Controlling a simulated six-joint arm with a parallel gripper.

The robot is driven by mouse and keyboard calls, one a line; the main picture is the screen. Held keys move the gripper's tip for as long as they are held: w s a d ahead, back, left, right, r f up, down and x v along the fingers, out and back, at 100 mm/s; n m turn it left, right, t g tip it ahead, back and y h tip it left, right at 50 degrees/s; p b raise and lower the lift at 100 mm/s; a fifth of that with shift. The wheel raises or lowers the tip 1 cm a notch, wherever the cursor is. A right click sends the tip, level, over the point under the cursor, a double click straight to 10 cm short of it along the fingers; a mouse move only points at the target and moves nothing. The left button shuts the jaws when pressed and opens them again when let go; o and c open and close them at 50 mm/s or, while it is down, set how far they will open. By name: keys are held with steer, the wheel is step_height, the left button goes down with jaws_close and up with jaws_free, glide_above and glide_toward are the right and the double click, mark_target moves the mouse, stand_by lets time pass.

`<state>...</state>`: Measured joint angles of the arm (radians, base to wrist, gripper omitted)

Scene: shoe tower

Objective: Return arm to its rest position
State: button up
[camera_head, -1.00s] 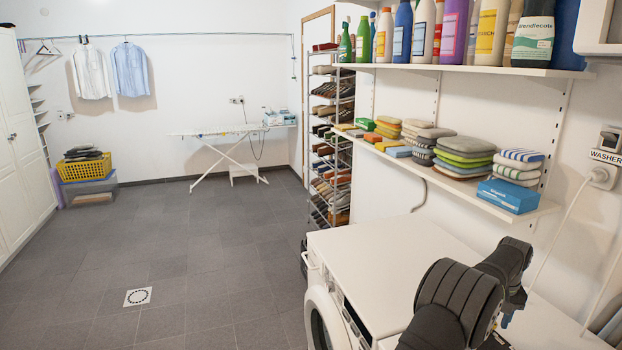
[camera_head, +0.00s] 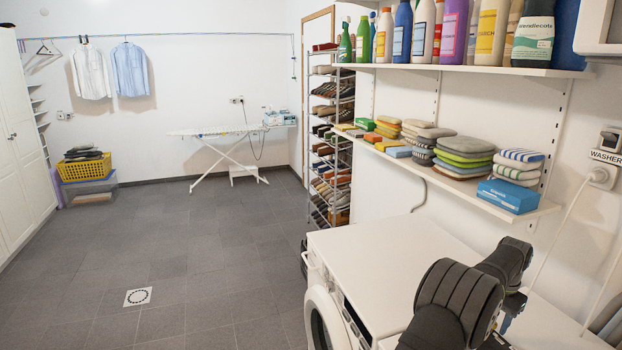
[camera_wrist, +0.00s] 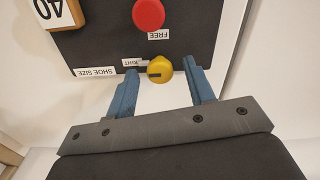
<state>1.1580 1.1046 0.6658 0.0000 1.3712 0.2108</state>
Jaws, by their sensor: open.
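My gripper (camera_wrist: 163,83) shows in the wrist view with two blue fingers spread apart. It is open and holds nothing. A yellow knob (camera_wrist: 160,70) with a dark mark lies in the picture between the fingertips, apart from both of them. The knob sits on a dark panel (camera_wrist: 105,45) that carries a "SHOE SIZE" label and a red button (camera_wrist: 149,14) marked "FREE". In the head view my dark arm is folded at the lower right, above the white machine top (camera_head: 385,255); the fingers cannot be made out clearly there.
A wall shelf (camera_head: 450,180) with folded cloths and a blue box (camera_head: 510,196) is behind my arm. Bottles stand on an upper shelf (camera_head: 470,69). A plug and cable (camera_head: 598,176) hang at the right. A tall shoe rack (camera_head: 330,150) stands farther back.

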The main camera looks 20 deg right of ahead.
steer(key=shift+m, duration=0.6)
steer(key=n, duration=1)
stand_by(0.4)
stand_by(0.6)
